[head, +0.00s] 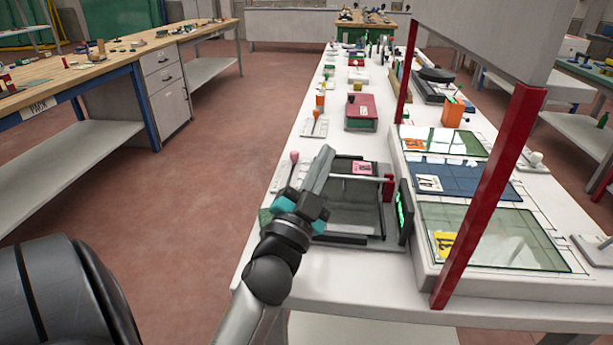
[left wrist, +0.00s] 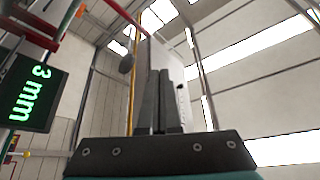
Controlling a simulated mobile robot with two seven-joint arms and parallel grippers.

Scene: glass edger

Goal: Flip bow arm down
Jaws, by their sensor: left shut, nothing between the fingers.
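The edging machine (head: 375,232) sits on the white bench, with a dark frame around a recessed grey bed. A light grey bar, which looks like the bow arm (head: 358,178), runs across above the bed and ends in a red piece (head: 389,187) at the right. My left gripper (head: 324,158) is over the machine's left side, fingers pointing up and away. Its shut, empty fingers also show in the left wrist view (left wrist: 159,100). The gripper overlaps the bar's left end; I cannot tell whether they touch. My right gripper is out of view.
A display (left wrist: 35,95) reading "3 mm" stands at the machine's right side. A red post (head: 487,200) and glass panels (head: 495,237) are farther right. A pink-knobbed lever (head: 293,160) stands left of the gripper. The floor left of the bench is clear.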

